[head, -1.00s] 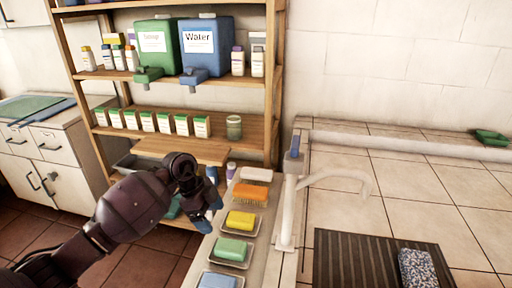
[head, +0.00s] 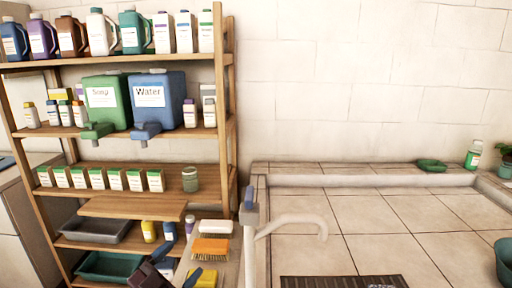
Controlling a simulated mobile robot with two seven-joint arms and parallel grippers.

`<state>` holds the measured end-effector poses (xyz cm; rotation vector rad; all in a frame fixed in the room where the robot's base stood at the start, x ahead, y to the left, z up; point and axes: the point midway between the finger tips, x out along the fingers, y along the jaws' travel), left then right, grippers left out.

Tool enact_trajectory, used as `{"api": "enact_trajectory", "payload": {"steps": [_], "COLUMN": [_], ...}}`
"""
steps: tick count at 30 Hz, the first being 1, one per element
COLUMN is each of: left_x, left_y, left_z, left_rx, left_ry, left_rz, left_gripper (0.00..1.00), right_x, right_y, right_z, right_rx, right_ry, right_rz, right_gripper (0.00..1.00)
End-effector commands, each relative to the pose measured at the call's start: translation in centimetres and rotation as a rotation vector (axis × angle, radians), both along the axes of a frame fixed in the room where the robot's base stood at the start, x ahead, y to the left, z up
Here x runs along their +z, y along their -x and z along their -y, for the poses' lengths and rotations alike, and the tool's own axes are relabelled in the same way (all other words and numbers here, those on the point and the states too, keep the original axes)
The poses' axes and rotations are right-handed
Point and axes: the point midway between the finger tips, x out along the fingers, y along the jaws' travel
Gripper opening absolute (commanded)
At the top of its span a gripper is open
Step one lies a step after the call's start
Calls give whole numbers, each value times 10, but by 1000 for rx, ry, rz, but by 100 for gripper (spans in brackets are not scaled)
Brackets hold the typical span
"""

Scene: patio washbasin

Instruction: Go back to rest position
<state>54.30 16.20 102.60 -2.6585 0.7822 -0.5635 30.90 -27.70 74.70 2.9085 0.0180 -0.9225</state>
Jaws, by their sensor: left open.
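My left gripper (head: 181,252) shows at the bottom of the head view, left of the tap. Its blue fingers are spread apart, and I see nothing between them. Part of its dark body is cut off by the lower edge. It is in front of the lower shelves and beside the orange-topped brush (head: 211,248) and the yellow sponge (head: 203,277). I cannot tell whether it touches anything. My right gripper is not in view.
The wooden shelf rack (head: 228,140) stands at the left, with the green soap container (head: 106,100) and the blue water container (head: 158,100). The white tap (head: 249,245) rises beside the brushes. The tiled basin (head: 350,220) to its right is largely clear, with a dark ribbed mat (head: 340,282) at the front.

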Motion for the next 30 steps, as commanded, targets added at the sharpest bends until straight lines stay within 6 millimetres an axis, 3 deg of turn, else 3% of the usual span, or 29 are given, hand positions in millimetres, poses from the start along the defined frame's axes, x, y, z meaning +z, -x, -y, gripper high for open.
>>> {"api": "enact_trajectory", "payload": {"steps": [8, 16, 24, 30], "left_x": [-21, -78, -138, -158], "left_y": [26, 82, 170, 222], "left_z": [-72, -127, -142, -136], "left_rx": [460, 811, 955, 929], "left_ry": [159, 167, 61, -24], "left_rz": [-166, -529, -1018, -1278], "left_gripper": [80, 80, 80, 80], "right_x": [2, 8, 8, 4], "right_y": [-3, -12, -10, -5], "right_z": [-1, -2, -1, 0], "right_rx": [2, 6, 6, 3], "right_ry": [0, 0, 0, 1], "right_rz": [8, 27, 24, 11], "right_gripper": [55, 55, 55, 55]}}
